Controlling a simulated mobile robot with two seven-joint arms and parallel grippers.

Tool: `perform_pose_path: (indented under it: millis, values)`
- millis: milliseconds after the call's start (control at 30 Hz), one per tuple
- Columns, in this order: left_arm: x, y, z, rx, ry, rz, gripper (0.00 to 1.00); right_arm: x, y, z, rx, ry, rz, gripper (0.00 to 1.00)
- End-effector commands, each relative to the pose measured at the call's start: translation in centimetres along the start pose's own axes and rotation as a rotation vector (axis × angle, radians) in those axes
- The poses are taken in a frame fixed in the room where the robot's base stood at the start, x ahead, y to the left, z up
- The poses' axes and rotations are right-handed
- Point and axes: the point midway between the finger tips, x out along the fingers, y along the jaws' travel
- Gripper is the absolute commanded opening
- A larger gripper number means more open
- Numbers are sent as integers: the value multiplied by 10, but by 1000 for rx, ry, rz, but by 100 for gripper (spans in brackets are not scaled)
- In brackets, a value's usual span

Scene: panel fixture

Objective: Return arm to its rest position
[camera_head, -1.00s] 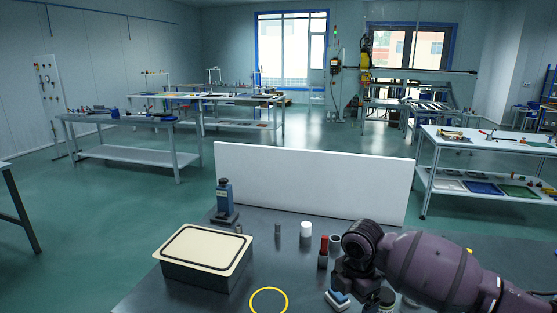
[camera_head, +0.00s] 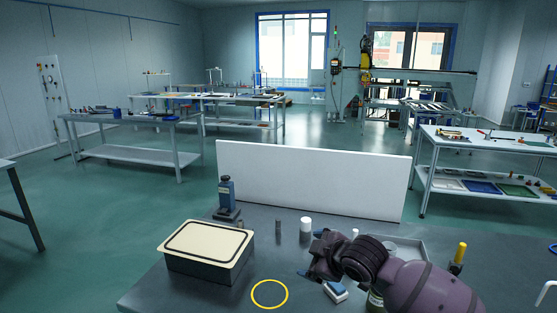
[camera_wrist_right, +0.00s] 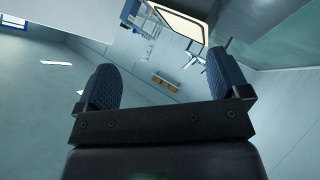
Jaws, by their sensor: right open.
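My right arm (camera_head: 425,285) comes in from the lower right of the head view, purple with a dark wrist. Its right gripper (camera_head: 308,256) points left above the grey worktable (camera_head: 215,292), with bluish fingertips. In the right wrist view the right gripper (camera_wrist_right: 163,80) has its two blue ribbed fingers wide apart, with nothing between them. That view looks out into the tilted room. My left gripper is in neither view.
A dark box with a cream lid (camera_head: 207,243) stands at the left, near a yellow ring (camera_head: 269,294). A blue device (camera_head: 227,198), a white cylinder (camera_head: 305,226) and a blue-white block (camera_head: 335,291) are nearby. A white panel (camera_head: 312,182) bounds the back.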

Motion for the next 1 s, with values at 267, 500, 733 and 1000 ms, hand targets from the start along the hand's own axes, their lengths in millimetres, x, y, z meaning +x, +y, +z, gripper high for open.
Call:
perform_pose_path:
  millis: [267, 500, 733, 1000]
  values:
    - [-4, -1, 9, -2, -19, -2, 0, -21, -30, 27, 316, 199, 184, 94]
    - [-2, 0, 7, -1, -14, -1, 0, -50, -62, 79, 516, 251, 314, 94]
    - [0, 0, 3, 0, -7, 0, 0, -86, -106, 144, 650, 200, 422, 94]
    - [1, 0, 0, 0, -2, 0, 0, -135, -184, 228, 784, 13, 490, 94]
